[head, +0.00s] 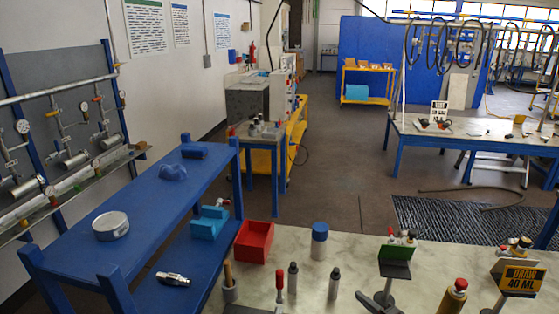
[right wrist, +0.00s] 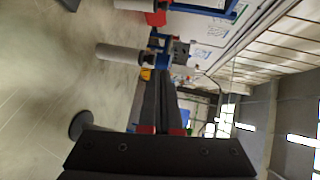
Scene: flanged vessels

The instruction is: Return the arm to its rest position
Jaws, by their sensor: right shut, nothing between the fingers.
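My right gripper (right wrist: 167,76) shows in the right wrist view, with its two dark fingers side by side and closed. Nothing is held between them. The dark palm crosses the bottom of that view, with small red marks at the finger roots. The fingers point toward a pale cylinder with a blue end (right wrist: 122,54) and a blue frame, apart from them as far as I can see. My left gripper is in neither view.
The grey worktable (head: 335,249) at the front carries a red bin (head: 253,241), a blue-capped jar (head: 319,241), small bottles, a green-plated stand (head: 396,255) and a yellow "DRAW 40 ML" sign (head: 522,280). A blue bench (head: 150,205) stands left. Open floor lies behind.

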